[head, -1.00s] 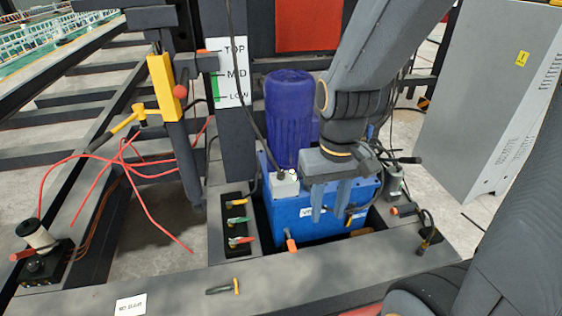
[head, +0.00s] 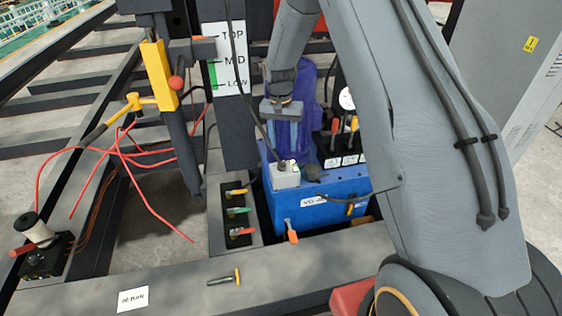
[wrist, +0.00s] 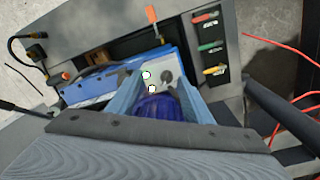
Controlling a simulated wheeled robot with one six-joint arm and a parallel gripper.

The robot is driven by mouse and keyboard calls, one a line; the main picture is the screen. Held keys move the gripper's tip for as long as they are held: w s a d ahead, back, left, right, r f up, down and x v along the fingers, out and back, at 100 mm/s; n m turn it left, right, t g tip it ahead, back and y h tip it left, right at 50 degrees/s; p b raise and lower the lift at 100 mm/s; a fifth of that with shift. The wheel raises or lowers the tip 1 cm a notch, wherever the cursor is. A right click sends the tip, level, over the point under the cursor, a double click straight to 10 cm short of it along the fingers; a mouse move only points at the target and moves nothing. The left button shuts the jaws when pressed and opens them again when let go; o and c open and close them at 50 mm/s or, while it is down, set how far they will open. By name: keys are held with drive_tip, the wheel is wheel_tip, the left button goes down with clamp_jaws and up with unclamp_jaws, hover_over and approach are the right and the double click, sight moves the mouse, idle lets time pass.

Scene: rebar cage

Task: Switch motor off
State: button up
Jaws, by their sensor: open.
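The motor is a dark blue ribbed cylinder (head: 306,95) on a blue tank (head: 325,208); it also shows at the bottom middle of the wrist view (wrist: 165,108). A pale grey switch box (head: 285,177) sits on the tank in front of the motor. In the wrist view the box (wrist: 163,66) carries two small whitish buttons (wrist: 147,75) with green edges and a dark cable plug. My gripper (head: 284,140) is open and empty, above the box and in front of the motor. In the wrist view its fingers (wrist: 155,98) stand either side of the motor's image.
Levers with black, red and yellow handles (head: 337,130) and a gauge (head: 346,98) stand right of the motor. A panel of coloured valve handles (head: 238,215) lies left of the tank. A black cable hangs close to my gripper. The front beam (head: 180,285) holds a loose tool.

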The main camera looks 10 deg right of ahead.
drive_tip(key=m, duration=0.1)
hover_over(281, 163)
drive_tip(key=f, duration=0.5)
drive_tip(key=shift+w+a+f, duration=0.1)
drive_tip(key=shift+a+f, duration=0.15)
drive_tip(key=shift+a, duration=0.05)
drive_tip(key=shift+d+f+p, duration=0.15)
drive_tip(key=shift+f+p, duration=0.25)
drive_tip(key=shift+f, duration=1.55)
drive_tip(key=shift+d+f+p, duration=0.1)
drive_tip(key=shift+f+p, duration=0.3)
drive_tip(key=shift+f, duration=1.5)
drive_tip(key=c, duration=1.1)
drive_tip(key=shift+o, duration=0.2)
